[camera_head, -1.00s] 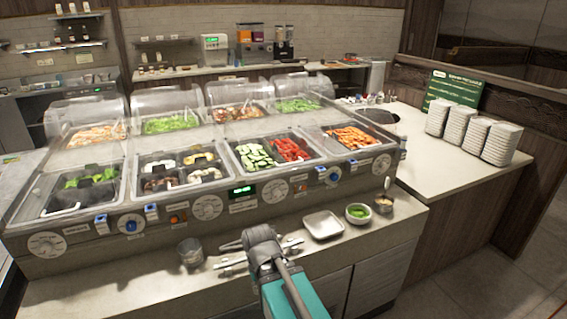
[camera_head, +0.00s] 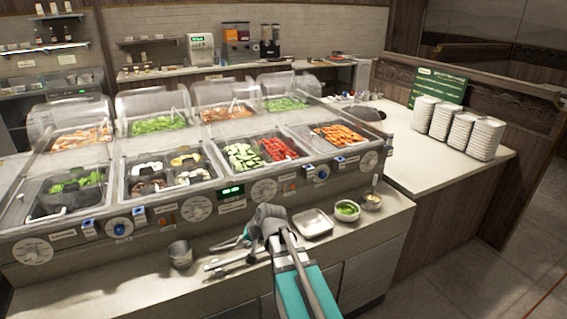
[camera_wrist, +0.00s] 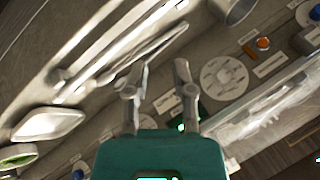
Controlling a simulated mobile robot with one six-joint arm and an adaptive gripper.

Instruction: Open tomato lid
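The red chopped pieces, which look like the tomato (camera_head: 278,149), lie in a front-row well beside green cucumber-like slices (camera_head: 243,157). Whether a clear lid covers this well, I cannot tell. My gripper (camera_head: 236,241) is low in front of the serving unit, over the front counter and well short of the tomato well; my wrist partly hides it in the head view. In the wrist view my gripper (camera_wrist: 162,70) has its two fingers apart with nothing between them. The control panel's dial (camera_wrist: 225,80) shows beyond the fingers on the right.
Tongs (camera_wrist: 118,62) lie on the counter near my fingers. A metal cup (camera_head: 180,255) stands left of my gripper. A white tray (camera_head: 313,223), a green-filled bowl (camera_head: 347,211) and a small cup (camera_head: 372,202) stand to its right. Clear domes (camera_head: 225,91) stand over the back row.

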